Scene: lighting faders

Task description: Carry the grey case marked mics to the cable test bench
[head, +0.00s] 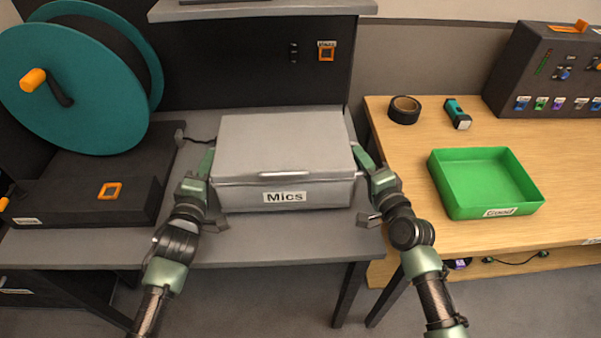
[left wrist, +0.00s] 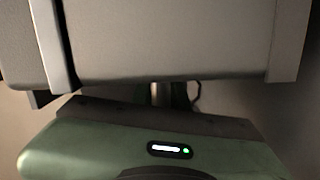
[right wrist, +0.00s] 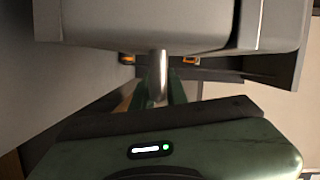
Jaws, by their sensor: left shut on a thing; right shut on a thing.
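The grey case marked Mics (head: 283,152) is lid up and level at the grey bench (head: 290,237); I cannot tell whether its underside touches the top. My left gripper (head: 205,170) is shut on its left side and my right gripper (head: 364,164) on its right side. The case fills the upper part of the left wrist view (left wrist: 165,40) and the right wrist view (right wrist: 150,22). A metal bar, apparently a side handle, shows between the fingers there. The wooden bench (head: 415,165) on the right carries a dark tester-like box (head: 548,70); no bench name is readable.
A green tray marked Good (head: 485,183), a black tape roll (head: 404,109) and a teal torch (head: 457,113) occupy the wooden bench. A large teal cable reel (head: 75,90) stands left of the case. A dark panel and shelf (head: 260,10) rise behind. A narrow gap separates the benches.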

